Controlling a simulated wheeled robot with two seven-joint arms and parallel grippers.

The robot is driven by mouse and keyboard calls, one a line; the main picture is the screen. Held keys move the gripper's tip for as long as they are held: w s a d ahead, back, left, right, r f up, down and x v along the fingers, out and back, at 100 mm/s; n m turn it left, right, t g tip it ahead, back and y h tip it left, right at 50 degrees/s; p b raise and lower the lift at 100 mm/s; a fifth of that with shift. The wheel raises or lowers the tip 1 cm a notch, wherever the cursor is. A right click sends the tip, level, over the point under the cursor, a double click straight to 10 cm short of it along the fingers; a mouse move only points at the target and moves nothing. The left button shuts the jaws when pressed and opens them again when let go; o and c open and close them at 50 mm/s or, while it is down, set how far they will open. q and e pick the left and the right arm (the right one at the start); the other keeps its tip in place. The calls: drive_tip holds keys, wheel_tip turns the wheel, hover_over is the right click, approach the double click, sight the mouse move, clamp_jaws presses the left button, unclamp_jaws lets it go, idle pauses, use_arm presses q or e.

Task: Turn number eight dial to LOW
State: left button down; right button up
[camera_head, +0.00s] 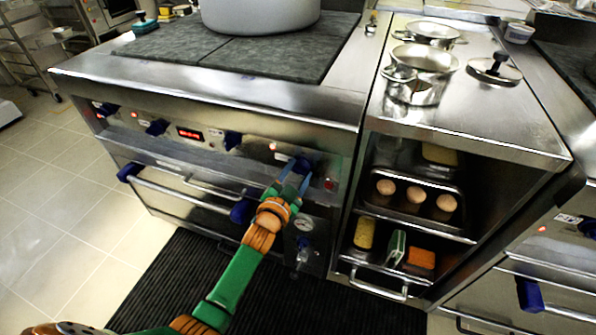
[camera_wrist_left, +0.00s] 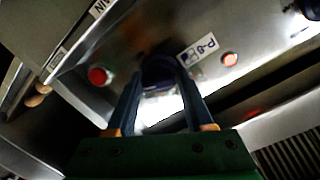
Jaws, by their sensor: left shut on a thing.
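The number eight dial (camera_head: 304,163) is a dark blue knob toward the right end of the stove's front panel. In the left wrist view the dial (camera_wrist_left: 158,66) shows dark beside a white label (camera_wrist_left: 198,49) reading P-8. My left gripper (camera_head: 295,175) reaches up to it from below, and its two blue fingers (camera_wrist_left: 158,84) are shut on the dial, one on each side. The dial's pointer and the LOW marking cannot be made out. My right gripper is not in view.
Other blue dials (camera_head: 233,140) and a red display (camera_head: 190,134) line the panel. A red light (camera_head: 329,184) sits right of the dial. Below are oven handles and a gauge (camera_head: 304,224). A steel cabinet with pots (camera_head: 425,62) stands right.

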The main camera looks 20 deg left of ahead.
use_arm(q)
drive_tip(key=shift+r, duration=0.1)
idle(0.4)
drive_tip(key=shift+c, duration=1.5)
unclamp_jaws()
drive_tip(key=s+p, duration=0.2)
drive_tip(key=s, duration=0.5)
drive_tip(key=shift+a+r, duration=0.25)
drive_tip(key=shift+a, duration=0.05)
